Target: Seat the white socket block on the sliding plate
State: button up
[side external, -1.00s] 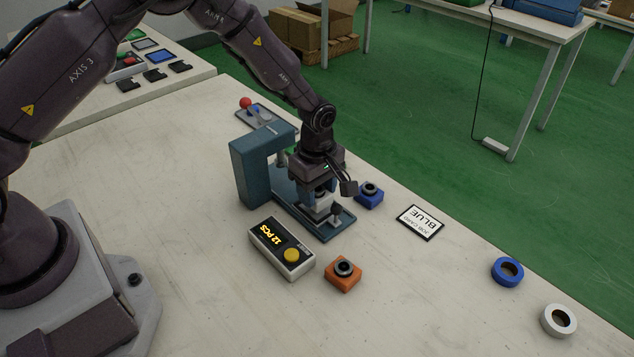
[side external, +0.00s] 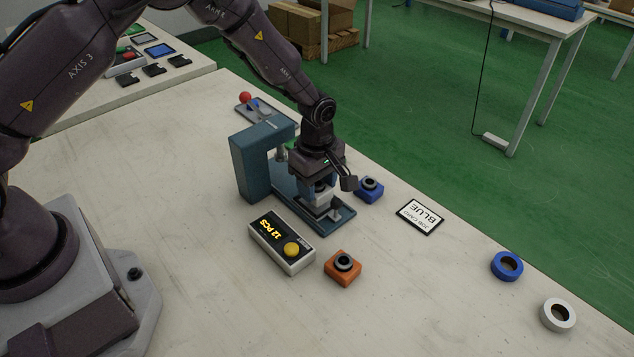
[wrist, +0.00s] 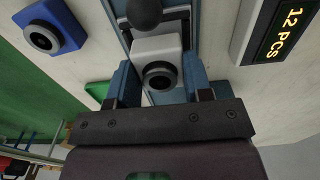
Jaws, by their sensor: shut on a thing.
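The white socket block (side external: 322,197) with a dark ring on top is held between the jaws of my gripper (side external: 321,190), over the front part of the blue press base. In the wrist view the white block (wrist: 146,46) shows between the two blue fingers of my gripper (wrist: 160,84). The sliding plate (side external: 338,214) is a grey piece on the blue base, partly hidden under the block and gripper. I cannot tell whether the block touches the plate. The blue press (side external: 250,165) stands behind, to the left.
A blue socket block (side external: 369,189) stands close to the right of my gripper. An orange block (side external: 343,267) and a counter box (side external: 282,243) reading 12 PCS are in front. A job card (side external: 420,216) reads BLUE. Blue (side external: 507,266) and white (side external: 557,314) rings lie far right.

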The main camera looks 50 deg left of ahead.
jog(key=shift+f, duration=0.6)
jog(key=o, duration=1)
notch_tip(320, 180, up, 13)
jog(key=s+a+r+m+t, duration=0.2)
jog(key=s+r+m, duration=0.7)
jog(key=s, duration=0.3)
jog(key=s+a+r+m+t, duration=0.3)
jog(key=s+r+m, duration=0.6)
jog(key=s, duration=0.4)
jog(key=shift+s+a+r+t, duration=0.2)
jog(key=shift+a+r+t, duration=0.1)
jog(key=shift+r, duration=0.35)
